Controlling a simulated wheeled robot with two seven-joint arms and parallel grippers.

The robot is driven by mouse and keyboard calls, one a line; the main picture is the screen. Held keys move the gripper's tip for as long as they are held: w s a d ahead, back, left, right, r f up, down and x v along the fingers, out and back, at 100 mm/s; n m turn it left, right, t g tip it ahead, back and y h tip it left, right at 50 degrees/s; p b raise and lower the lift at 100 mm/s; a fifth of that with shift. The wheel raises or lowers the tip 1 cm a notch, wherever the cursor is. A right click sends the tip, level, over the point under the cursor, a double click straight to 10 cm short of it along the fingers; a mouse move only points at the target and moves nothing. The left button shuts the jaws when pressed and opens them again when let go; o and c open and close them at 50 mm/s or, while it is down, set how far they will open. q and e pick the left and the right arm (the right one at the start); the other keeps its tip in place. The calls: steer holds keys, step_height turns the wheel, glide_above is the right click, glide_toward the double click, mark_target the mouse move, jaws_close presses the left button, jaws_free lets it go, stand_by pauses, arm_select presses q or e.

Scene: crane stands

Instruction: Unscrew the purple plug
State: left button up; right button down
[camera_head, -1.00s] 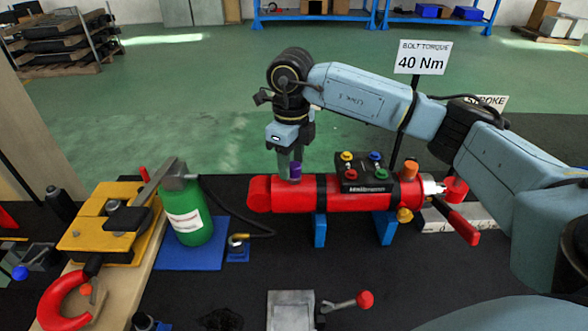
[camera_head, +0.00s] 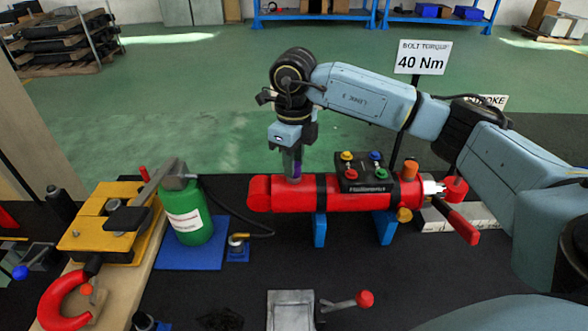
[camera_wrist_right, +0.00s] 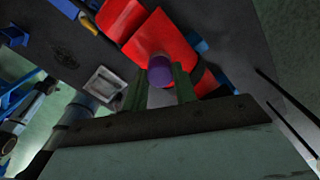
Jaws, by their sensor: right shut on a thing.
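The purple plug (camera_head: 298,168) stands upright on top of the red cylinder (camera_head: 340,192), near its left end. My right gripper (camera_head: 292,166) points straight down from above, with its green-grey fingers at the plug. It is shut on the plug, and a finger hides part of the plug in the head view. In the right wrist view, the plug (camera_wrist_right: 160,71) sits between the two green fingers, with the red cylinder (camera_wrist_right: 165,40) behind it. My left gripper is not in view.
A block with several coloured knobs (camera_head: 364,173) sits on the cylinder, right of the plug. Blue supports (camera_head: 319,230) hold the cylinder above the dark table. A green bottle (camera_head: 189,215) stands left, and a grey block with a red-knobbed lever (camera_head: 291,309) is in front.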

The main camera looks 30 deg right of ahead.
steer(key=shift+r, duration=0.1)
steer(key=n+b, duration=0.1)
steer(key=n, duration=0.2)
steer(key=shift+n, duration=0.3)
steer(key=shift+r+n, duration=0.1)
steer(key=shift+n, duration=0.7)
steer(key=shift+n+b, duration=0.35)
steer(key=shift+n, duration=0.85)
steer(key=shift+r+p, duration=1.45)
steer(key=shift+r, duration=0.55)
